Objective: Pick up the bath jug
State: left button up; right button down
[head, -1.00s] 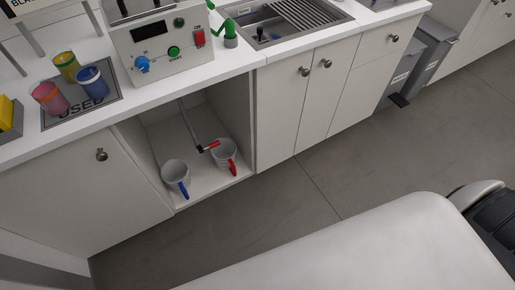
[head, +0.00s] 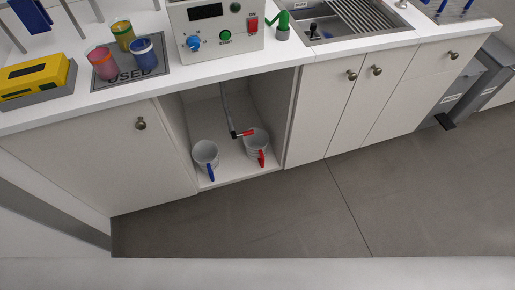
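Two whitish jugs stand upright side by side on the floor of an open cabinet bay under the counter. The left jug (head: 204,151) has a blue handle, and the right jug (head: 254,139) has a red handle. Both handles face the front of the bay. I cannot tell from the picture which one is the bath jug. A pipe with a red-handled tap (head: 241,133) comes down at the right jug, its end overlapping the jug's rim in view. Neither of my grippers is in view.
The counter (head: 300,55) above the bay carries a control box (head: 215,38), several coloured cups on a "USED" mat (head: 104,82), a yellow device (head: 35,80) and a sink (head: 345,22). Closed cupboards flank the bay. The grey floor (head: 260,215) before it is clear.

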aim_at(256, 145)
jog(key=i+l+u, duration=0.1)
jog(key=l, duration=0.3)
jog(key=i+l+u, duration=0.1)
jog(key=l, duration=0.3)
jog(key=i+l+u, duration=0.1)
jog(key=l, duration=0.3)
jog(key=i+l, duration=0.2)
jog(key=l, duration=0.25)
jog(key=i+l+u, duration=0.15)
jog(key=l, duration=0.25)
